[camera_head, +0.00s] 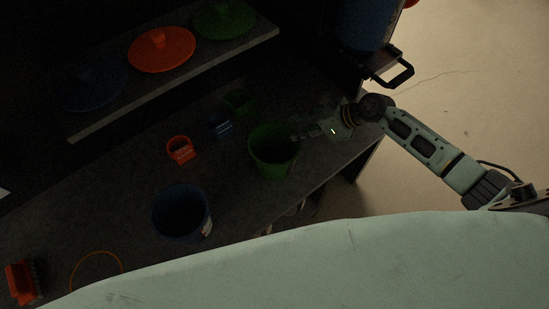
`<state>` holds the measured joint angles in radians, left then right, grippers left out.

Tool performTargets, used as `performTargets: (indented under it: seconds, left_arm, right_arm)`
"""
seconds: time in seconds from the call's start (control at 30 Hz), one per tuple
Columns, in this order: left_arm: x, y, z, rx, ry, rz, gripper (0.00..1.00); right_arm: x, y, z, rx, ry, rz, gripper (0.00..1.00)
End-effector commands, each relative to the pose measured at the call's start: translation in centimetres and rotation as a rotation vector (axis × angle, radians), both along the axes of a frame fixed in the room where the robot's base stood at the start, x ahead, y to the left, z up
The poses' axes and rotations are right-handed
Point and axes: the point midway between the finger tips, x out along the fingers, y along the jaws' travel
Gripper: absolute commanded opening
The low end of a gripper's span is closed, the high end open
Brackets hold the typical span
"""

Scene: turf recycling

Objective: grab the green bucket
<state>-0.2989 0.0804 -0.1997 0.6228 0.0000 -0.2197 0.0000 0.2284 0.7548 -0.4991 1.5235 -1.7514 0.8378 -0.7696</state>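The green bucket (272,165) stands upright and open-topped on the dark bench, in the middle of the head view. My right arm comes in from the right, and my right gripper (303,136) is at the bucket's right rim. Its fingers are dark and small against the bucket, so I cannot tell whether they are open or shut, or whether they touch the rim. My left gripper is not in view.
A blue bucket (182,213) stands to the left on the bench (130,190). Small orange (180,150), blue (221,129) and green (239,101) items lie behind. A shelf (170,88) holds orange (162,49), green (224,19) and blue (94,88) lids. Light floor (470,70) is clear at right.

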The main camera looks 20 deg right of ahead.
Motion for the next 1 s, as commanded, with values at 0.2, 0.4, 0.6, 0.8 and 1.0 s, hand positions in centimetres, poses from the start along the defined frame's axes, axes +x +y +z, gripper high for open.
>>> performTargets:
  seconds: [0.2, 0.4, 0.6, 0.8, 1.0]
  left_arm:
    - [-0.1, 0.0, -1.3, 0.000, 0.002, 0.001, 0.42]
    - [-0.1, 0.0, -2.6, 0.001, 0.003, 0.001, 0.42]
    - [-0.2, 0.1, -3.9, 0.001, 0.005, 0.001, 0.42]
    - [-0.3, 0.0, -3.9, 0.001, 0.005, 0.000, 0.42]
    - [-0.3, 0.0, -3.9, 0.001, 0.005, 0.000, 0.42]
  right_arm:
    - [1.0, 1.3, -1.6, 0.002, -0.002, -0.002, 0.35]
    - [1.9, 2.9, -3.4, 0.005, 0.000, -0.002, 0.35]
    - [3.0, 4.3, -5.0, 0.004, -0.001, -0.003, 0.35]
    - [3.1, 4.5, -5.0, 0.001, -0.001, -0.003, 0.35]
    - [3.1, 4.5, -5.0, 0.002, -0.001, -0.004, 0.25]
